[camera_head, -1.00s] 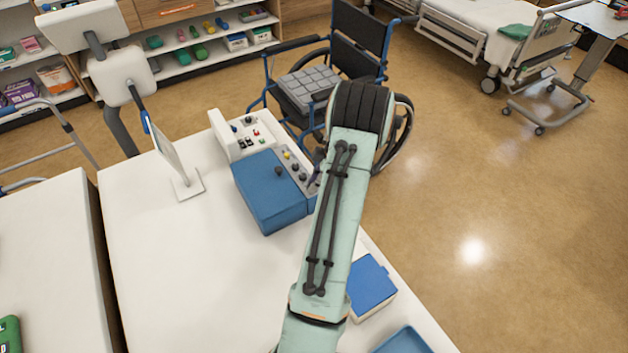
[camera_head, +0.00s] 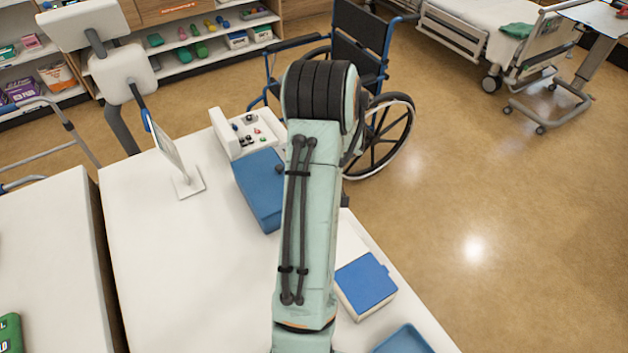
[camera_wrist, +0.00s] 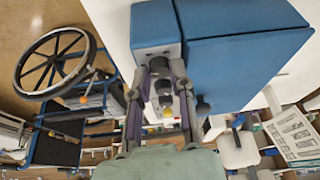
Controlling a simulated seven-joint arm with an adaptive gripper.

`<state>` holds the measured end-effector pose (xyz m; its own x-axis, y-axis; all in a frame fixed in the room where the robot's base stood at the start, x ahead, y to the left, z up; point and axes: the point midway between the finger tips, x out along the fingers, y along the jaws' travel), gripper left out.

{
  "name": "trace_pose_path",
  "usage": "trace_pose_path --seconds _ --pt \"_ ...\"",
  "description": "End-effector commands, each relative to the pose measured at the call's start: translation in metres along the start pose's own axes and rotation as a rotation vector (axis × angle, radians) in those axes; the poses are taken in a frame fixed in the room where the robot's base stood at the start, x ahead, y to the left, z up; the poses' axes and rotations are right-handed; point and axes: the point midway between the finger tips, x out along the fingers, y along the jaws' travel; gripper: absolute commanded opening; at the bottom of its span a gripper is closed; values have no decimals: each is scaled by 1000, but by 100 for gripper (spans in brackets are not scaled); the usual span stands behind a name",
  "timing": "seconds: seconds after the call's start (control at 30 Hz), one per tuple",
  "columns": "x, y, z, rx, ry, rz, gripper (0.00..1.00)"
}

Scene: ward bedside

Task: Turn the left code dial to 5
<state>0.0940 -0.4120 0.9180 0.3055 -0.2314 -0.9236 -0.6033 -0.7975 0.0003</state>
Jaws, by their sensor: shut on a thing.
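A blue box (camera_head: 258,187) stands on the white table, and my arm covers its dial panel in the head view. In the wrist view the blue box (camera_wrist: 235,65) fills the upper middle, with a pale panel (camera_wrist: 158,52) turned toward my gripper. My gripper (camera_wrist: 160,74) has its fingertips at this panel, shut on a dark dial there. The dial is mostly hidden between the fingers, and its number cannot be read. Other dark knobs, one of them (camera_wrist: 203,106) to the right of the fingers, also show. My fingertips are hidden in the head view.
A white device with small coloured controls (camera_head: 246,137) stands just beyond the blue box. A blue-lidded box (camera_head: 366,284) and a blue tray (camera_head: 404,341) lie at the right table edge. A wheelchair (camera_head: 360,45) stands behind.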

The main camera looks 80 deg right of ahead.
Motion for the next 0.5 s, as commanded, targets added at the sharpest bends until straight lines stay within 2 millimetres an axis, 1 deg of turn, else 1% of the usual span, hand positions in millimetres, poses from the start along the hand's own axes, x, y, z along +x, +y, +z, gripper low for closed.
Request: trace_pose_path --seconds 0.2,0.5 --pt "1 -2 0 125 0 54 0" --pt "1 -2 -1 220 1 92 0"
